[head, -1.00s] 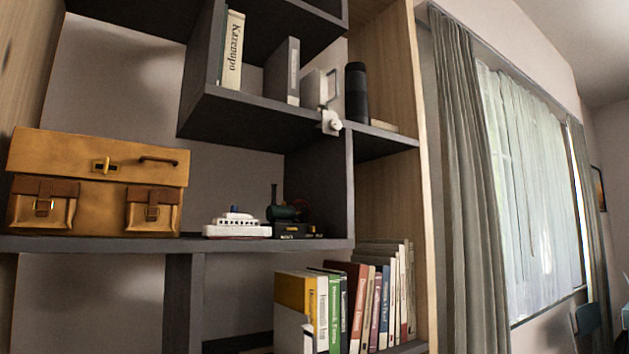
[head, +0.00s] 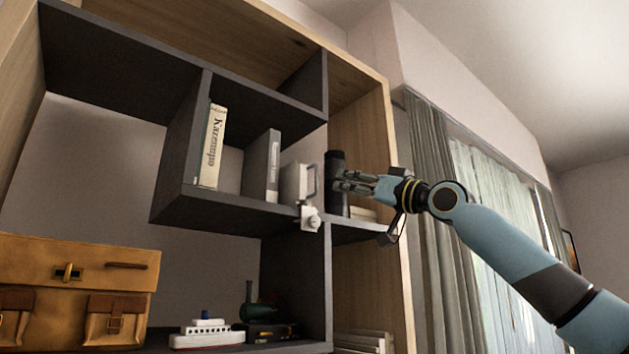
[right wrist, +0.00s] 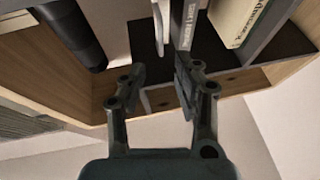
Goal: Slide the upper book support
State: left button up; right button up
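The upper book support (head: 297,183) is a pale upright plate with a loop handle on its right side, standing on the upper shelf (head: 215,205). A white block-like fitting (head: 310,218) sits at the shelf edge below it. My right gripper (head: 342,181) is to the right of the support, overlapping the black cylinder in the head view. The right wrist view shows its two fingers (right wrist: 157,85) apart with nothing gripped. The pale handle (right wrist: 158,22) appears ahead of the gap between them, apart from the fingers. My left gripper is not in view.
A grey book (head: 268,167) and a cream book (head: 212,146) stand left of the support. A black cylinder (head: 334,160) stands to its right; it also shows in the right wrist view (right wrist: 70,30). Below are a toy ship (head: 206,334) and a tan case (head: 75,275).

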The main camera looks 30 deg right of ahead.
aim_at(316, 188)
jog(key=p+x, duration=0.5)
jog(key=x, duration=0.5)
jog(key=shift+w+a+f, duration=0.1)
jog(key=shift+w+f, duration=0.05)
jog(key=shift+w, duration=0.05)
grip_shut()
